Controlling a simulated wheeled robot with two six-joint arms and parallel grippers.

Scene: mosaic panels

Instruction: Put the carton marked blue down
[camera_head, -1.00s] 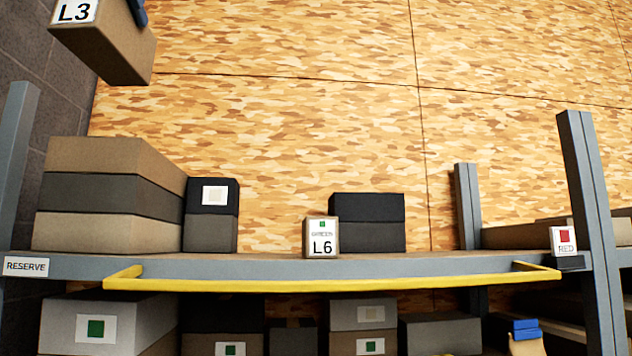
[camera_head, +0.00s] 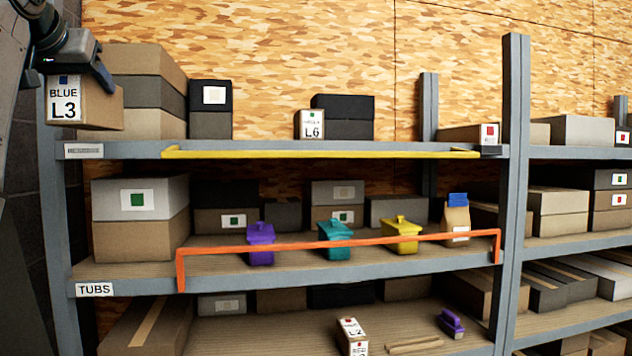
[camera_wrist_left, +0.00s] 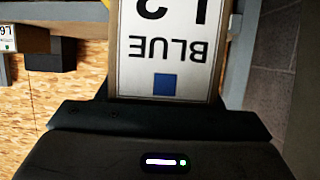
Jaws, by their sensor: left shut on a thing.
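The carton marked BLUE L3 (camera_head: 98,108) is brown with a white label and a blue square. It is at the far left in the head view, in front of the left end of the top shelf (camera_head: 260,150). My left gripper (camera_head: 84,62) is shut on its upper part. I cannot tell whether its underside touches the shelf. In the left wrist view the carton's label (camera_wrist_left: 165,50) shows upside down, just beyond my left gripper (camera_wrist_left: 160,108). My right gripper is in neither view.
Stacked boxes (camera_head: 155,90) stand behind the carton. A yellow rail (camera_head: 320,154) runs along the top shelf's front. A small L6 carton (camera_head: 310,124) stands mid-shelf, with free room to its left. Lidded tubs (camera_head: 335,234) stand behind an orange rail (camera_head: 340,243) below.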

